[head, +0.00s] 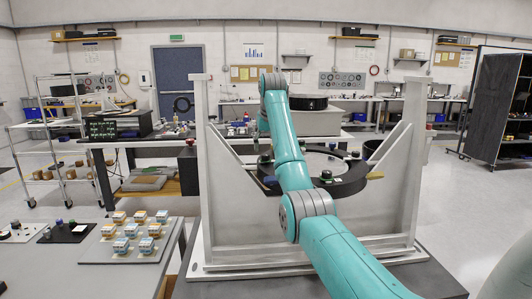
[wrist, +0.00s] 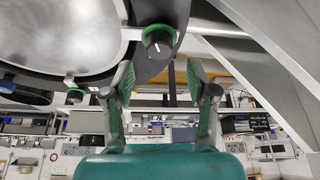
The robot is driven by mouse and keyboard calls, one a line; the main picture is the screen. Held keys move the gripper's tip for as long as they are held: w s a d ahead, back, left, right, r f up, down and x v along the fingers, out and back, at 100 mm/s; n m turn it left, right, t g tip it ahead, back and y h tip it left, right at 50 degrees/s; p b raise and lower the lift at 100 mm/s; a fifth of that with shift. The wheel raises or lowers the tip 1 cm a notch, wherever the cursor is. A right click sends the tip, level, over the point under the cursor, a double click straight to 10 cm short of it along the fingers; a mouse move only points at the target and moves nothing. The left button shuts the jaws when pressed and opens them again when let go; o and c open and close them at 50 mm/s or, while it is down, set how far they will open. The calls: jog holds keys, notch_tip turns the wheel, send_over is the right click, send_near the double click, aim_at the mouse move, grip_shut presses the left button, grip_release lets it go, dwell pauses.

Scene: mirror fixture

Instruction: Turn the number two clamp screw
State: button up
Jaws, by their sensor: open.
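The mirror fixture (head: 209,170) is a pale upright frame holding a black ring (head: 345,186) with several clamp screws around it. A dark round knob (wrist: 158,42) with a pale line and green base lies just beyond the fingertips, roughly centred. I cannot read any screw number. The gripper is not discernible in the head view.
Slanted pale braces (wrist: 265,62) of the frame run close to the gripper on the right of the wrist view. A side table (head: 95,270) with small boxes stands front left. A dark cabinet (head: 495,105) stands right; floor beside it is clear.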

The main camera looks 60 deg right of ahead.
aim_at(266, 155)
notch_tip(266, 155, up, 7)
dwell(0.3)
jog(key=shift+f, duration=0.1)
dwell(0.5)
